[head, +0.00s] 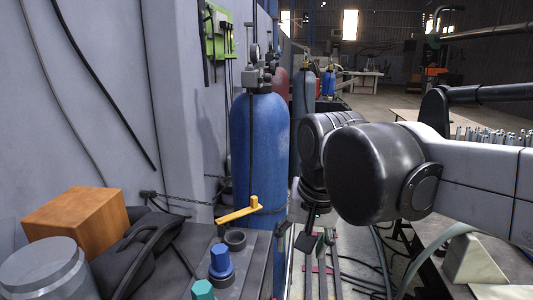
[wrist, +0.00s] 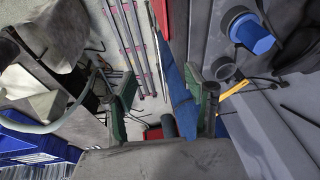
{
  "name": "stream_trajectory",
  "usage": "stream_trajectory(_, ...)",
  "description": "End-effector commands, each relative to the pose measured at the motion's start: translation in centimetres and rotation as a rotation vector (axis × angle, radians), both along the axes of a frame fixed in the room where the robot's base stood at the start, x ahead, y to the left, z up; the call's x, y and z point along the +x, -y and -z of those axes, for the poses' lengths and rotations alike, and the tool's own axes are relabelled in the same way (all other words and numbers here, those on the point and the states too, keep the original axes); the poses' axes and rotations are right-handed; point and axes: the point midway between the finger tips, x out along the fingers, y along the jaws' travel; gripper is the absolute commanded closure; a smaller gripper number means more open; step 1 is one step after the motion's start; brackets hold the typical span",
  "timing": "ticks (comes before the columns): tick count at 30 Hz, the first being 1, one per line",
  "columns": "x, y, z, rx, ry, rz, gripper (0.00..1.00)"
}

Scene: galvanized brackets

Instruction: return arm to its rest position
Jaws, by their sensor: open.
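My gripper (head: 303,240) hangs fingers-down right of the blue gas cylinder, beyond my dark arm joint in the head view. In the wrist view my gripper (wrist: 162,75) has its two green-padded fingers wide apart, with nothing between them. Below them the view shows the floor, rails and a strip of blue. My arm reaches in from the right of the head view, bent at the large dark joint. No galvanized bracket can be made out for certain in either view.
The blue gas cylinder (head: 260,150) stands close left of my gripper. On the left bench are a brown box (head: 75,222), a grey cylinder (head: 48,270), a yellow handle-like piece (head: 237,210) and a blue-capped piece (head: 220,262). It also shows in the wrist view (wrist: 250,32).

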Motion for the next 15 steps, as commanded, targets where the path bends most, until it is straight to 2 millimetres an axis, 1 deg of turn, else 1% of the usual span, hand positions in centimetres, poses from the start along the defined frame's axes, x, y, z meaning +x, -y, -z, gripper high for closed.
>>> stream_trajectory(1,-0.9,1.7,1.5,-0.002,0.028,-0.001,0.51)
stream_trajectory(6,-3.2,6.2,5.1,-0.024,0.137,-0.032,0.51)
stream_trajectory(12,-6.2,10.6,9.7,-0.077,0.255,-0.062,0.51)
stream_trajectory(15,-7.3,12.0,11.5,-0.103,0.3,-0.073,0.51)
